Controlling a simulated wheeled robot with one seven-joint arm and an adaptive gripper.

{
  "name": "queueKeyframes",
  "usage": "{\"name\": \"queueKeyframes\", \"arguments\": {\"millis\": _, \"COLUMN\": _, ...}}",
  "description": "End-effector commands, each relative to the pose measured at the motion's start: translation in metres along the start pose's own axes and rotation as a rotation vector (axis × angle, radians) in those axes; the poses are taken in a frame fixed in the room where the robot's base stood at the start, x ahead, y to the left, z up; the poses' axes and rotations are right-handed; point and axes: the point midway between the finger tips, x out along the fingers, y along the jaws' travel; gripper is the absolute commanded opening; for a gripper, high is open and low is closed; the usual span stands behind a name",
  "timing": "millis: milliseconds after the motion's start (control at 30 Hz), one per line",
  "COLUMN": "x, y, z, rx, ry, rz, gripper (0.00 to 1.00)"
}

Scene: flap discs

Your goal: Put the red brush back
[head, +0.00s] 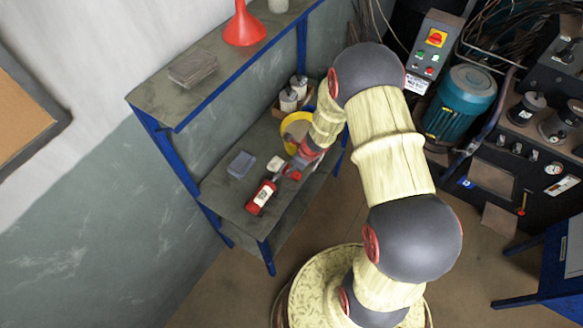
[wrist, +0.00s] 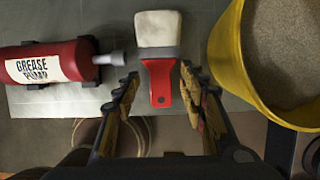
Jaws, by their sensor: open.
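The red brush (wrist: 159,75) has a red handle and pale bristles. In the wrist view it lies on the grey shelf, bristles toward the top and handle pointing at me. My gripper (wrist: 160,82) is open, with one finger on each side of the handle and a visible gap at both sides. In the head view the brush's pale bristles (head: 275,163) show on the lower shelf, and my gripper (head: 298,165) is over its handle, partly hiding it.
A red grease pump (wrist: 45,63) lies left of the brush. A yellow bucket (wrist: 226,50) with grainy grey-brown contents stands close on the right. A grey block (head: 241,164) and a box of canisters (head: 288,100) share the lower shelf. The upper shelf (head: 215,88) overhangs the back.

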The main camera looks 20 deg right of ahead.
Motion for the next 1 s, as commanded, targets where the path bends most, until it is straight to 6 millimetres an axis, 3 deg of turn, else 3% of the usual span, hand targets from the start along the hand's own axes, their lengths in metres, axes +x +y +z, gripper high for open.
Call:
{"name": "queueKeyframes", "arguments": {"millis": 400, "x": -0.086, "y": -0.001, "z": 0.002, "rx": 0.001, "ry": -0.002, "rz": -0.002, "gripper": 0.42}}
{"name": "queueKeyframes", "arguments": {"millis": 667, "x": -0.113, "y": -0.001, "z": 0.002, "rx": -0.002, "ry": -0.002, "rz": -0.002, "gripper": 0.42}}
{"name": "queueKeyframes", "arguments": {"millis": 767, "x": -0.127, "y": 0.001, "z": 0.012, "rx": -0.064, "ry": -0.016, "rz": -0.003, "gripper": 0.42}}
{"name": "queueKeyframes", "arguments": {"millis": 867, "x": -0.162, "y": 0.008, "z": 0.040, "rx": -0.251, "ry": -0.050, "rz": -0.010, "gripper": 0.42}}
{"name": "queueKeyframes", "arguments": {"millis": 1000, "x": -0.242, "y": 0.037, "z": 0.084, "rx": -0.699, "ry": -0.096, "rz": -0.033, "gripper": 0.42}}
